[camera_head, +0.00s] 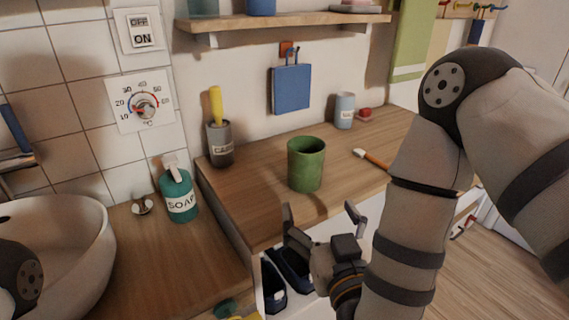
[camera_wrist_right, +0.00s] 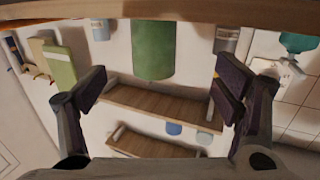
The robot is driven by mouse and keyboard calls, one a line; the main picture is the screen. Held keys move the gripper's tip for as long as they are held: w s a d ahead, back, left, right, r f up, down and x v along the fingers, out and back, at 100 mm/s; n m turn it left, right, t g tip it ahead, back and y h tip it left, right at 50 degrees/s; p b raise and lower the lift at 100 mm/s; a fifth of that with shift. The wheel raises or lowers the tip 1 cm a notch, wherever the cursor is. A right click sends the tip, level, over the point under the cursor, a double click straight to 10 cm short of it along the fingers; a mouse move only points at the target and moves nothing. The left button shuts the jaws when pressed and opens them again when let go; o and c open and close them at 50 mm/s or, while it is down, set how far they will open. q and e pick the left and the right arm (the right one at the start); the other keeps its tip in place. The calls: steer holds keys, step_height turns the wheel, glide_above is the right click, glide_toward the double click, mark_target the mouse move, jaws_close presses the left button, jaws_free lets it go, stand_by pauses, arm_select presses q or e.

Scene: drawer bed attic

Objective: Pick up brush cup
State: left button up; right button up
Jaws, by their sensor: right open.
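A grey cup (camera_head: 220,150) with a printed label holds a yellow-handled brush (camera_head: 216,105) upright at the back left of the wooden counter. A plain green cup (camera_head: 306,165) stands upright near the counter's middle. My right gripper (camera_head: 322,222) is open and empty, just in front of the counter edge, below the green cup in the head view. The right wrist view is upside down. There the green cup (camera_wrist_right: 153,50) appears between the open fingers (camera_wrist_right: 160,88), apart from them, with the grey cup (camera_wrist_right: 228,40) beyond the right finger. My left gripper is out of view.
A soap bottle (camera_head: 179,193) stands on the lower counter (camera_head: 165,255) beside a white basin (camera_head: 75,225). A grey-blue cup (camera_head: 344,110) and an orange-handled brush (camera_head: 372,159) are on the raised counter (camera_head: 250,215). A shelf (camera_head: 285,20) hangs above.

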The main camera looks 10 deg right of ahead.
mark_target(309, 176)
steer(key=w, duration=0.4)
steer(key=w+d, duration=0.1)
steer(key=w, duration=0.3)
steer(key=w+b, duration=0.1)
steer(key=w, duration=0.3)
steer(key=shift+w+d, duration=0.1)
steer(key=shift+d, duration=0.2)
steer(key=c, duration=1.4)
steer(key=shift+r, duration=0.1)
steer(key=shift+c, duration=0.2)
